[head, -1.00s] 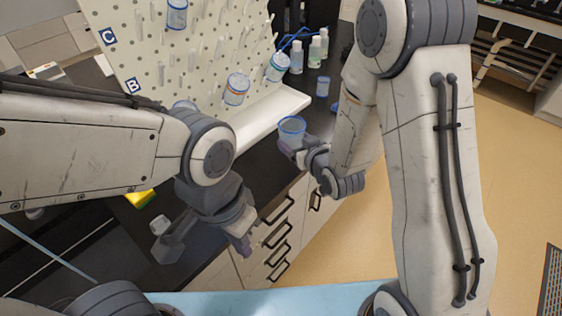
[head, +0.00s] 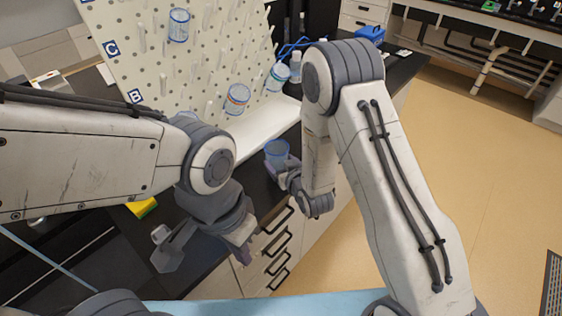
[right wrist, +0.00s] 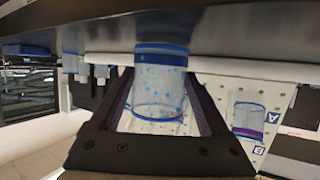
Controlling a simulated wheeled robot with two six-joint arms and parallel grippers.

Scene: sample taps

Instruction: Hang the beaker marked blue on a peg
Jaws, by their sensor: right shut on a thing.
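A clear beaker with a blue rim (head: 277,152) is held by my right gripper (head: 286,168), in front of the pegboard's white ledge. In the right wrist view the beaker (right wrist: 160,90) sits between both fingers, with a dark blue band at its top end in the picture. It is apart from the board. The pale pegboard (head: 125,70) carries white pegs, several of them bare, and row labels B and C. My left gripper (head: 206,250) is open and empty, low over the counter front.
A purple-banded beaker (right wrist: 248,117) shows in the wrist view. A white ledge (head: 262,122) runs below. A yellow object (head: 142,208) lies on the dark counter.

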